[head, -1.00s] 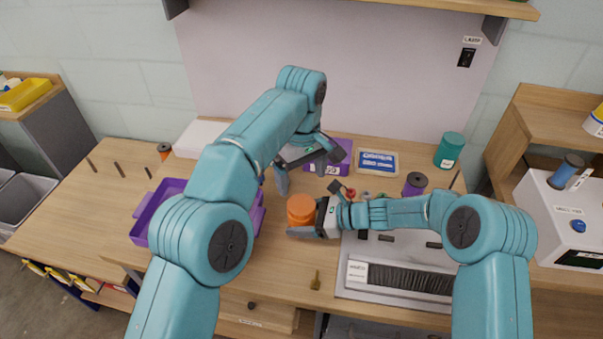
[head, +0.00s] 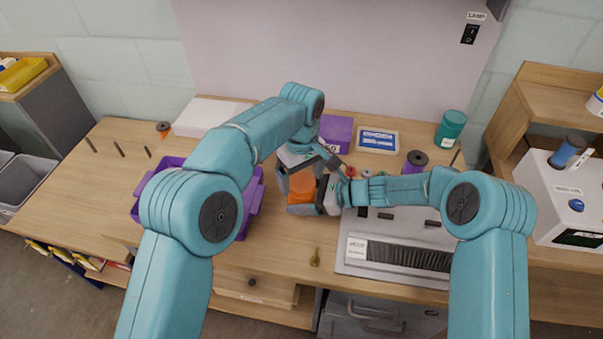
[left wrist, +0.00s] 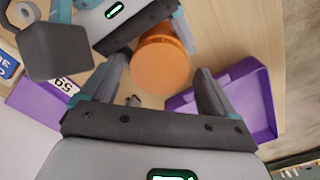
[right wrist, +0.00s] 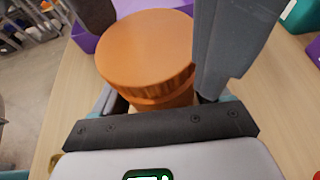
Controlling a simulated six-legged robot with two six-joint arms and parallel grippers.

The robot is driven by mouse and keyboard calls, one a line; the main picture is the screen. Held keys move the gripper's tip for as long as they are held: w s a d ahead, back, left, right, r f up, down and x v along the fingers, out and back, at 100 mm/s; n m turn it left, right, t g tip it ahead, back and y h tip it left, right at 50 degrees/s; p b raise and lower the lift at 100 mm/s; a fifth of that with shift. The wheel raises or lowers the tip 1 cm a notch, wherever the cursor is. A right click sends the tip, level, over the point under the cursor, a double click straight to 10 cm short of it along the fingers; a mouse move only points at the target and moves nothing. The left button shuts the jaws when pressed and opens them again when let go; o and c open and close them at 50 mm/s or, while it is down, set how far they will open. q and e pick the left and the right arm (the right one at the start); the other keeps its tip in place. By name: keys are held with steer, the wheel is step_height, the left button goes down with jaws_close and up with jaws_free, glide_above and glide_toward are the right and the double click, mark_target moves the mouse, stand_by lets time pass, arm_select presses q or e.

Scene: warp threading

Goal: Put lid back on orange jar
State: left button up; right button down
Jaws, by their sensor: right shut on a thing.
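The orange jar (head: 301,196) stands upright on the table, with an orange ribbed-edge lid (right wrist: 147,48) on its top. I cannot tell whether the lid is fully seated. My right gripper (head: 308,206) is shut on the jar body from the right, low down, below the lid. My left gripper (head: 303,178) points down over the jar, its two fingers on either side of the lid. In the left wrist view the lid (left wrist: 160,65) lies between these fingers (left wrist: 163,88), with small gaps, so this gripper looks open. The left fingers partly hide the jar in the head view.
A purple bin (head: 247,213) stands left of the jar. A purple box (head: 337,131) and a blue-and-white box (head: 377,140) lie behind. A grey loom-like device (head: 396,270) sits at the right. A small brass-coloured tool (head: 315,258) lies in front.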

arm_select(q)
steer(key=c, duration=0.9)
steer(key=m, duration=0.3)
steer(key=o, duration=1.2)
steer(key=shift+c, duration=0.2)
steer(key=shift+d+r, duration=0.1)
steer(key=shift+r, duration=2.2)
steer(key=shift+c, duration=0.4)
